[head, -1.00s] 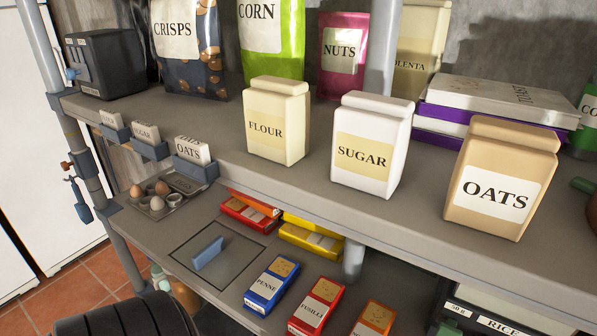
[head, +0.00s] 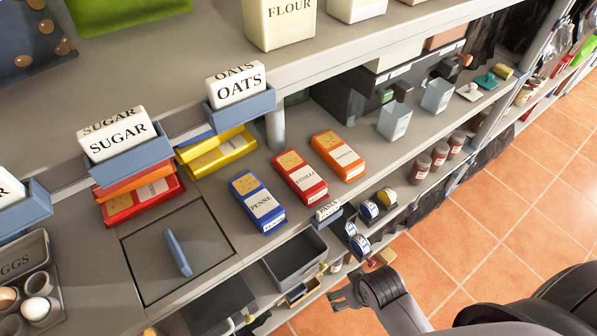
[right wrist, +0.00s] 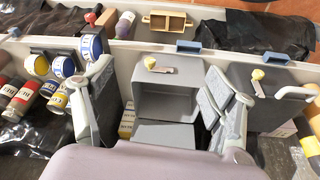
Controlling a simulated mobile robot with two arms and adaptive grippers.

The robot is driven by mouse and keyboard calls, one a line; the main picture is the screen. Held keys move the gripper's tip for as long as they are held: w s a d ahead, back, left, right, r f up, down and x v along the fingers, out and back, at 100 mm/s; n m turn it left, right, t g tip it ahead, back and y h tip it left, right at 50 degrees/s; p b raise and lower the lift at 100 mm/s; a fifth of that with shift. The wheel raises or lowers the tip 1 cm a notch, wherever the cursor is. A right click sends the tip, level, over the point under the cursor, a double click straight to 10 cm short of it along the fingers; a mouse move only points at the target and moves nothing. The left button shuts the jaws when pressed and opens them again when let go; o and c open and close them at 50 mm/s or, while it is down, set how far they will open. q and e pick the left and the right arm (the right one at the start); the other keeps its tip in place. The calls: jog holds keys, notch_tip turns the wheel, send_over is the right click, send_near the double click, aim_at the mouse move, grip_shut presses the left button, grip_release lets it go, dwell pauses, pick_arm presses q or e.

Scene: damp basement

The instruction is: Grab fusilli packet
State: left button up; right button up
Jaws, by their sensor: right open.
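The fusilli packet (head: 300,178) is red with a white label and lies on the lower shelf in the head view. It lies between the blue penne packet (head: 257,203) and an orange packet (head: 337,156). My right gripper (head: 339,289) is in front of and below that shelf edge, apart from the packet, over the floor side. In the right wrist view, my right gripper (right wrist: 158,105) has its fingers wide apart with nothing held; a grey bin shows beyond them. The fusilli packet does not show in that view. My left gripper is not in view.
The upper shelf (head: 330,45) overhangs behind the packets. A pasta label holder (head: 328,211) and tape rolls (head: 368,210) sit at the shelf's front edge. A grey bin (head: 295,258) is below. Tiled floor (head: 470,230) is clear at right.

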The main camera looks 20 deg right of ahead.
jog(key=w+d+r+t, duration=0.2)
jog(key=w+r+t, duration=0.15)
jog(key=r, duration=0.65)
jog(key=w+d+r+t, duration=0.2)
jog(key=w+r+t, duration=0.15)
jog(key=r, duration=0.55)
jog(key=w+a+r+n+t+y, duration=0.25)
jog(key=w+a+r+y, duration=0.2)
jog(key=r, duration=0.25)
jog(key=p, duration=0.2)
send_near(300, 172)
jog(key=shift+m, duration=0.25)
jog(key=x, duration=0.5)
jog(key=shift+w+d+f, duration=0.1)
jog(key=shift+d, duration=0.1)
jog(key=p+x, duration=0.1)
jog(key=x, duration=0.1)
jog(key=p+x, duration=0.1)
jog(key=x, duration=0.1)
jog(key=shift+w+a, duration=0.2)
jog(key=shift+a, duration=0.05)
jog(key=shift+w+a+f, duration=0.2)
jog(key=shift+w, duration=0.25)
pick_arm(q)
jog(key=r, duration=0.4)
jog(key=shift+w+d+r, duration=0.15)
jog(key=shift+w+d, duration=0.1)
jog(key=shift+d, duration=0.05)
